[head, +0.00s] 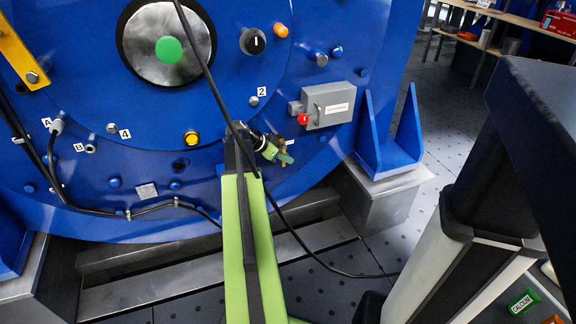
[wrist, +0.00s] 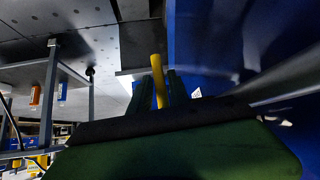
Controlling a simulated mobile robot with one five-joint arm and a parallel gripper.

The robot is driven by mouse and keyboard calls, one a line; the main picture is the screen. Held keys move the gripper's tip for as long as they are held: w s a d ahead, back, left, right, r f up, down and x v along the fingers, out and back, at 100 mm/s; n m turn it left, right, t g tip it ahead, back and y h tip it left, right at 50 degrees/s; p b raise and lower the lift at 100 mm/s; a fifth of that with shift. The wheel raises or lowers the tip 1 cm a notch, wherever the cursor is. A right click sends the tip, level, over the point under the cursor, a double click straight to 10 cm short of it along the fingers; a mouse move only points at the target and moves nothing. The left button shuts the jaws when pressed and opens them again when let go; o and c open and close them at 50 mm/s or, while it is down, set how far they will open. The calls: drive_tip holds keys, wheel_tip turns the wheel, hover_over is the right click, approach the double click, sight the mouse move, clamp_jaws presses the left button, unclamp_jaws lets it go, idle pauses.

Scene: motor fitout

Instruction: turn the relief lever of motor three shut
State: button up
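The blue motor (head: 80,180) fills the left of the head view. My green arm reaches to its lower right face, where my gripper (head: 279,155) is beside a small brass-coloured fitting (head: 283,168). The fitting is partly hidden by my gripper. In the wrist view a yellow lever-like bar (wrist: 158,72) stands between the two dark fingers of my gripper (wrist: 163,88) and sticks out beyond them. The fingers are close on both sides of the bar; I cannot tell whether they press on it.
A grey box (head: 330,104) with a red knob (head: 303,119) sits just above right of my gripper. A black cable (head: 215,90) hangs across the motor and past my arm. A blue bracket (head: 390,140) stands to the right. A workbench (head: 510,18) is at the back right.

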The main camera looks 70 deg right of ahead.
drive_tip(key=x, duration=0.2)
drive_tip(key=shift+s+d+f+b, duration=0.1)
drive_tip(key=shift+d+f+b, duration=0.1)
drive_tip(key=shift+b, duration=0.15)
drive_tip(key=shift+c, duration=0.3)
clamp_jaws()
drive_tip(key=shift+s+a, duration=0.1)
drive_tip(key=shift+a, duration=0.05)
idle(0.5)
